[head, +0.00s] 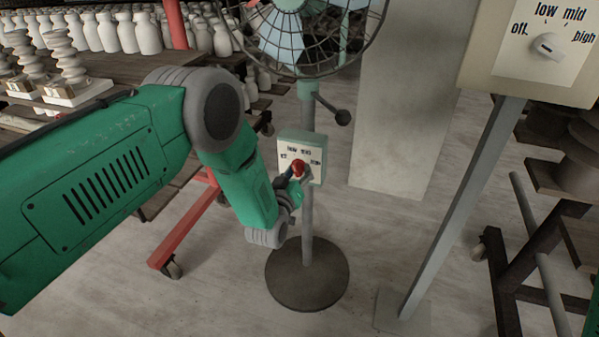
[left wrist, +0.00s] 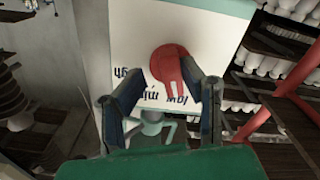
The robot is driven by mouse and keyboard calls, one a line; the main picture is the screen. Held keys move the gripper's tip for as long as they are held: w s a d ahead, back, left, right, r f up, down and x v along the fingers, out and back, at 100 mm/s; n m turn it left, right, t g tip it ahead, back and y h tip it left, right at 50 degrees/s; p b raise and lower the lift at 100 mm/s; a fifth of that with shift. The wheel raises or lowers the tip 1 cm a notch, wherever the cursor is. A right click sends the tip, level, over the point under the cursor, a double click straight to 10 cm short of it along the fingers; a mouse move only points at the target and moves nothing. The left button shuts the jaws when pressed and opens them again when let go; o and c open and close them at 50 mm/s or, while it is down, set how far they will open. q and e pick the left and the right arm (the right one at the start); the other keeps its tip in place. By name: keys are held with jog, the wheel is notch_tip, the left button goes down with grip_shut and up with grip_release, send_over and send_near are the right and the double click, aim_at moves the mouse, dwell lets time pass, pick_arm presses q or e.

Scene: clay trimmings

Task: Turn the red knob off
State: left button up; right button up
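The red knob (head: 299,168) is on the front of a small pale green control box (head: 302,137) on the fan's post. In the left wrist view the panel appears upside down, and the red knob (left wrist: 167,64) has its ridge pointing down, at about the "low" label (left wrist: 175,101). My left gripper (head: 292,190) is right at the panel, just below the knob in the head view. In the left wrist view its two fingers (left wrist: 163,90) are spread apart, with the knob's ridge between and beyond them. I cannot tell whether they touch it. My right gripper is out of view.
The caged fan (head: 310,25) stands above the box on a round dark base (head: 307,274). Shelves of white bottles (head: 115,32) and a red wheeled frame (head: 187,232) are at the left.

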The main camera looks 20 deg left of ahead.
pick_arm(q)
jog(key=shift+a, duration=0.35)
jog(key=shift+a+f, duration=0.1)
jog(key=shift+a, duration=0.25)
jog(key=c, duration=0.7)
jog(key=shift+a, duration=0.3)
grip_shut()
jog(key=shift+s+d+n, duration=0.1)
jog(key=shift+d+n, duration=0.2)
jog(key=shift+d, duration=0.1)
jog(key=n, duration=0.5)
jog(key=shift+a+f, duration=0.1)
jog(key=shift+a, duration=0.1)
jog(key=shift+f+n+b, duration=0.1)
jog(key=shift+n+b, duration=0.4)
jog(key=shift+n, duration=1.2)
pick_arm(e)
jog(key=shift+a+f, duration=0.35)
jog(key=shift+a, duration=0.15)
